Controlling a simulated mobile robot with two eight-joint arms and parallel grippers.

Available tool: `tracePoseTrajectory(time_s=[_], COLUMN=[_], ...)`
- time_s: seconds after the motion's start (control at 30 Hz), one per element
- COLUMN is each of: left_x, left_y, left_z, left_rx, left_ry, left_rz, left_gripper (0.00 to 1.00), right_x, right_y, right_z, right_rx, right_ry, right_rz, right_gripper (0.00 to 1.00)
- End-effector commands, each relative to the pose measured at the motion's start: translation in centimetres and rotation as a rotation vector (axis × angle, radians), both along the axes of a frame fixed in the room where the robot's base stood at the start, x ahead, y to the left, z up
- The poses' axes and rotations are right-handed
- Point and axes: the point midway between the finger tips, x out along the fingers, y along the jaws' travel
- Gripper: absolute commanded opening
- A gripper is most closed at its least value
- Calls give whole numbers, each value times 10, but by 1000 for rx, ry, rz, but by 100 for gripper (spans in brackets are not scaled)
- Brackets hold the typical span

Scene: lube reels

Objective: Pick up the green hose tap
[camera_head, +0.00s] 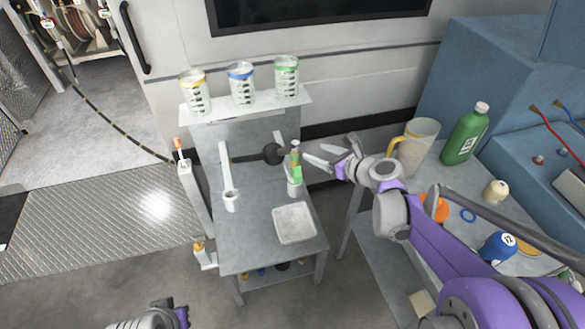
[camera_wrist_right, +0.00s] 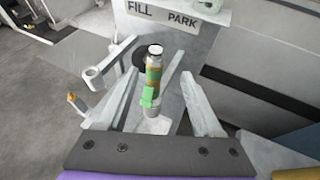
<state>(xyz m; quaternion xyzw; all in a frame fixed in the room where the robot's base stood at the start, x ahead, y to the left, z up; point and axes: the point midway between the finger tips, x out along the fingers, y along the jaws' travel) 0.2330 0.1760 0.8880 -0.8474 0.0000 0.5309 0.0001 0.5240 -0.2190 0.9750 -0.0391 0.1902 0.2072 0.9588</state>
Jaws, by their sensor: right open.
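The green hose tap (camera_head: 297,172) stands upright in a pale cup holder (camera_head: 293,188) on the right side of the small grey stand. In the right wrist view the tap (camera_wrist_right: 152,82) shows a pale top, an orange-brown band and a green lever. My right gripper (camera_head: 313,153) is open, just right of the tap in the head view. In the wrist view the tap appears between the spread fingers (camera_wrist_right: 161,65), and no contact shows.
Three cans (camera_head: 242,85) with yellow, blue and green bands stand on the stand's upper shelf (camera_head: 210,112). An empty cup holder (camera_head: 231,201) is at left, a pale pad (camera_head: 294,223) in front. A side table holds a jug (camera_head: 417,145) and a green bottle (camera_head: 465,135).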

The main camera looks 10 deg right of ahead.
Motion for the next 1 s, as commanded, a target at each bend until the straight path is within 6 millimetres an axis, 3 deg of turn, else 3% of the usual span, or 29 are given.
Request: tracePoseTrajectory(time_s=[0.6, 0.9, 1.0], left_x=[1, 1, 1], left_y=[0, 0, 0], left_z=[4, 4, 4], left_rx=[0, 0, 0], left_ry=[-2, -2, -2], left_rz=[0, 0, 0], left_gripper=[0, 0, 0], right_x=[59, 63, 63], right_y=[36, 38, 38], right_z=[-28, -30, -30], right_rx=[-3, -4, -4], right_ry=[0, -1, -1], right_rz=[3, 2, 2], right_gripper=[67, 67, 51])
